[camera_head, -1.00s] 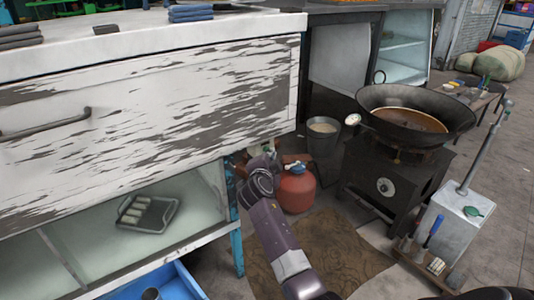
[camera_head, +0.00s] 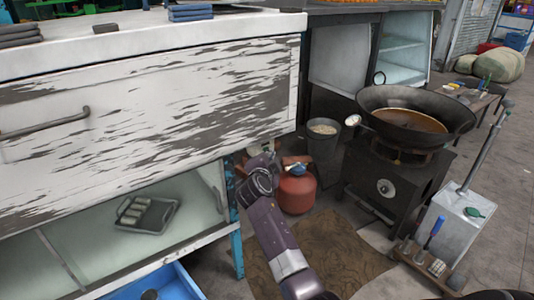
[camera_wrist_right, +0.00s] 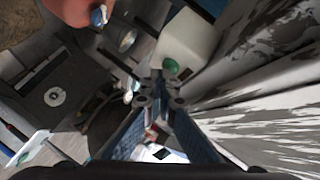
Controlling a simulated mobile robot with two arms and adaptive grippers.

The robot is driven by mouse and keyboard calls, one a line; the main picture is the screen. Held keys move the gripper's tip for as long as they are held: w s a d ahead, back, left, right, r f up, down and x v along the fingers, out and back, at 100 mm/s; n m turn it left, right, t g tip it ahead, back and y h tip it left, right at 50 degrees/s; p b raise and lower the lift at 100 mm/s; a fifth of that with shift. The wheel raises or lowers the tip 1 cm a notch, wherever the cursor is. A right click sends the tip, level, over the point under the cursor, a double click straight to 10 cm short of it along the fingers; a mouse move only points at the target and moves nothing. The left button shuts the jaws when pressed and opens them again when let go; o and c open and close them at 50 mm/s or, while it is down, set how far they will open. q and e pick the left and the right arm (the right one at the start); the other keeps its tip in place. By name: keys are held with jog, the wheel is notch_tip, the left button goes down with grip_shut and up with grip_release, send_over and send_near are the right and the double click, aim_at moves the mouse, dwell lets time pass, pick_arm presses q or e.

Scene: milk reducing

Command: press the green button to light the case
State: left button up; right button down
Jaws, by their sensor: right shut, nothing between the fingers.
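The case is the cabinet with a peeling white front panel (camera_head: 150,100) and a glass-fronted lower compartment (camera_head: 90,215) in the head view. In the right wrist view a round green button (camera_wrist_right: 170,66) sits on a pale box-like surface. It lies just beyond the tips of my right gripper (camera_wrist_right: 159,92); I cannot tell whether they touch. My right gripper (camera_head: 266,160) is shut and empty in the head view, beside the case's lower right corner. The button is hidden in that view. My left gripper is not in view.
A red gas bottle (camera_head: 296,190) stands right beside my right gripper. A metal bucket (camera_head: 323,150) and a black stove (camera_head: 395,185) with a wok (camera_head: 415,105) stand further right. A blue bin (camera_head: 170,284) is at the case's foot. A brown mat (camera_head: 335,262) covers the floor.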

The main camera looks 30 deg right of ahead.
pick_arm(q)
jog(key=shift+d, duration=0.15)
pick_arm(e)
jog(key=shift+s, duration=0.65)
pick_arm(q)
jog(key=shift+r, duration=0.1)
